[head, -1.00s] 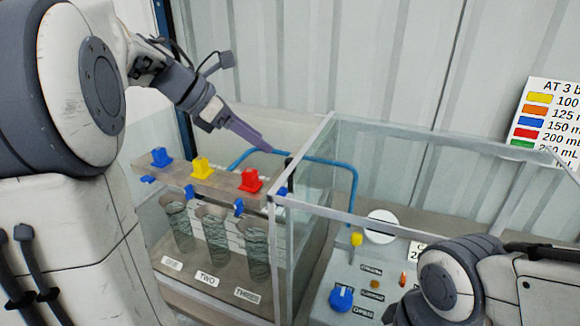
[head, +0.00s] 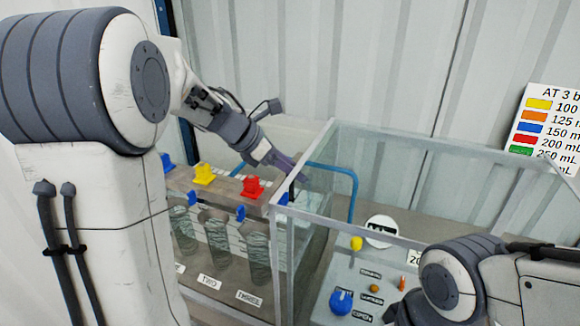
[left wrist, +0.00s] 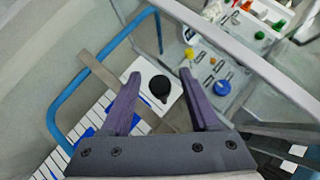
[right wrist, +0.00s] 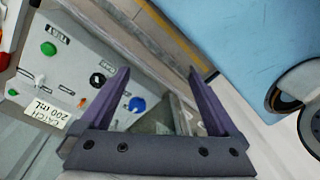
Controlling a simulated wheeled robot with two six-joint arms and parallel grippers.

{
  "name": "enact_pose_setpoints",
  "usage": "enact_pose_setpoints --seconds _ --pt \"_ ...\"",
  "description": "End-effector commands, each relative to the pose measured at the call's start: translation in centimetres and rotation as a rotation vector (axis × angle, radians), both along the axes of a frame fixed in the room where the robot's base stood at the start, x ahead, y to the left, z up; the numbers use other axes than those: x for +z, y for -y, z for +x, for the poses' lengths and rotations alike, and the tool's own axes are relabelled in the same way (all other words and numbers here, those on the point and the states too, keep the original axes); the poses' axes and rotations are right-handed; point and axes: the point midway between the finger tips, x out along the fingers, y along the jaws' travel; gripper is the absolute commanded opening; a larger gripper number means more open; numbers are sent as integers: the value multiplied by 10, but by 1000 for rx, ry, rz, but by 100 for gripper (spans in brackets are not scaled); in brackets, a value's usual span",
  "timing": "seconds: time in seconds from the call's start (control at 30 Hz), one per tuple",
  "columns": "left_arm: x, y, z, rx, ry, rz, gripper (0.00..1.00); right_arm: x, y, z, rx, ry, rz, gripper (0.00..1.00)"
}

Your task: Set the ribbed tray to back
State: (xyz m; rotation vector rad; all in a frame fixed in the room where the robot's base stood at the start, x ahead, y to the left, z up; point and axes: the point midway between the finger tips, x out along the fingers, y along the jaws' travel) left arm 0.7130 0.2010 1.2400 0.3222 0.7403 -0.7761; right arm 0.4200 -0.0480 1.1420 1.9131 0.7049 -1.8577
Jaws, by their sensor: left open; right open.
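My left gripper (head: 299,178) is open at the back of the left glass tank, by the divider. In the left wrist view its fingers (left wrist: 160,74) point down on either side of a black round knob (left wrist: 160,86), apart from it. The knob stands on a white plate (left wrist: 146,70). White ribbed strips (left wrist: 95,112), perhaps the ribbed tray, lie at the lower left of that view.
Blue, yellow (head: 204,174) and red (head: 252,187) caps top the bar above the cylinders. A blue tube (head: 345,178) loops behind. Glass walls (head: 400,140) edge the tank. The panel carries a blue knob (head: 341,302) and a yellow switch (head: 357,243).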

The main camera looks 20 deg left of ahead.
Motion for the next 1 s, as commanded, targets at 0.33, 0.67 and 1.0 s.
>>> enact_pose_setpoints --seconds 0.33,0.67,1.0 --pt "0 -1 0 1 -1 0 0 0 0 0 0 0 0 96" --pt "1 -1 0 1 0 0 0 0 0 0 0 0 0 96" --pt "1 -1 0 1 1 -1 0 0 0 0 0 0 0 96"
